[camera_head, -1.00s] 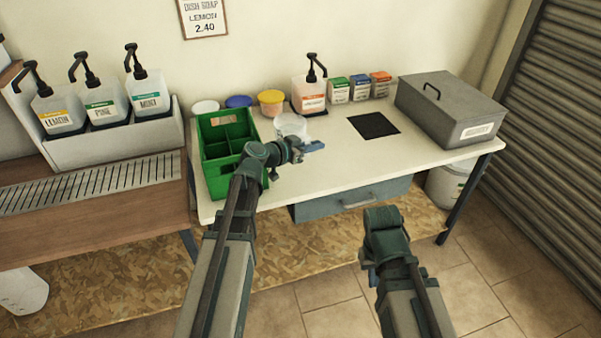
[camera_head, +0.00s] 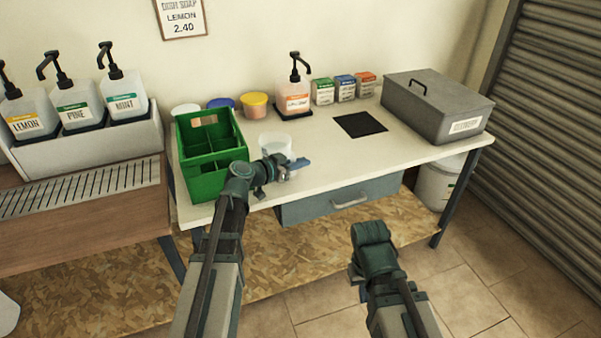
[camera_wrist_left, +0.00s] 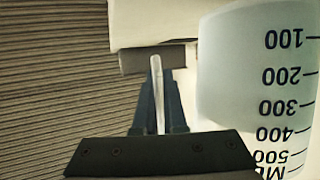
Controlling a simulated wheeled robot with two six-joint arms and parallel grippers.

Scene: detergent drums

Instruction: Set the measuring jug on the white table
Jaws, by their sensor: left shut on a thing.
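The measuring jug (camera_head: 274,146) is pale and translucent, beside the green crate over the front part of the white table (camera_head: 330,160). My left gripper (camera_head: 297,165) is at its right side. In the left wrist view the jug (camera_wrist_left: 255,75) fills the right side, its printed scale upside down in the picture. There my left gripper (camera_wrist_left: 157,100) is shut on the jug's thin pale handle (camera_wrist_left: 157,80). I cannot tell whether the jug's base touches the table. My right gripper (camera_head: 357,288) hangs in front of the table, its fingers mostly hidden.
The green crate (camera_head: 205,180) stands close left of the jug. Tubs, a pump bottle (camera_head: 294,95) and small boxes line the back. A black mat (camera_head: 360,124) lies flat, and a grey metal box (camera_head: 435,105) is at right. The front middle of the table is clear.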

